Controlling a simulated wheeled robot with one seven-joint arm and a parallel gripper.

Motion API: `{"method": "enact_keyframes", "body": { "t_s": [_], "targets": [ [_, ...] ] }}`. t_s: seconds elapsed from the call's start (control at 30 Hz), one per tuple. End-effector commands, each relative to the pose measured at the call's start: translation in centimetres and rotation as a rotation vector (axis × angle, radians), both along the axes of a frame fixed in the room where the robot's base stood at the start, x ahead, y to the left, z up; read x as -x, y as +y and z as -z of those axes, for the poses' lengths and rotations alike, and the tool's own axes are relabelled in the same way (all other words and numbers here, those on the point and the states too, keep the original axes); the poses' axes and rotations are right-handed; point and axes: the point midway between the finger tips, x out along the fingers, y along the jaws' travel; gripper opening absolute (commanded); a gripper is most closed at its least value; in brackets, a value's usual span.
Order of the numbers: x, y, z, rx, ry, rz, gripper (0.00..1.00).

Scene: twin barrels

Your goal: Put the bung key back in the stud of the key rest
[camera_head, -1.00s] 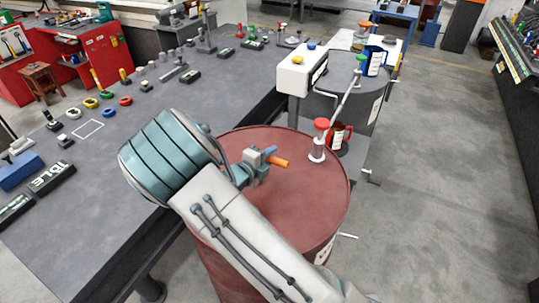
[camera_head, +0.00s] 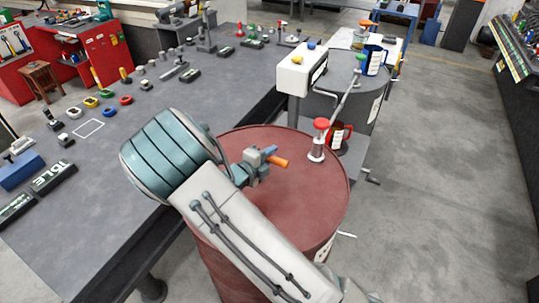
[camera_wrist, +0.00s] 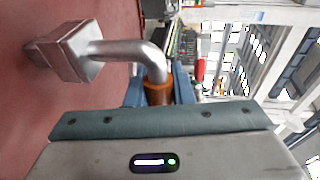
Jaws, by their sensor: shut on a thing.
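My gripper (camera_head: 268,157) is above the dark red lid of the near barrel (camera_head: 305,190). It is shut on the bung key, whose orange grip (camera_head: 281,162) sticks out to the right. In the wrist view, the orange part (camera_wrist: 158,93) is between the blue fingers. A bent metal rod (camera_wrist: 130,50) runs from it to a square metal head (camera_wrist: 68,52) at the left, in front of the red surface. I cannot tell whether the head touches that surface. I cannot pick out the key rest or its stud for sure.
A red-capped fitting (camera_head: 320,138) stands on the red lid, right of my gripper. A grey barrel (camera_head: 345,85) with a white box (camera_head: 300,74) stands behind. The grey bench (camera_head: 120,190) at left holds small parts and an empty white outline (camera_head: 88,128). Open floor lies right.

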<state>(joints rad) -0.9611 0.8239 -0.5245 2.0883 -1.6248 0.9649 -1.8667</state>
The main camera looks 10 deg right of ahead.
Motion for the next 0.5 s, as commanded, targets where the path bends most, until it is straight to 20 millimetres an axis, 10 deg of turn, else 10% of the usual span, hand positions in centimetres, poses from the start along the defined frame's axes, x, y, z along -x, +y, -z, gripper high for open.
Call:
{"method": "enact_keyframes", "body": {
  "t_s": [0.5],
  "targets": [
    [-0.04,-0.01,0.94,0.001,-0.002,0.0,0.0]
  ]
}}
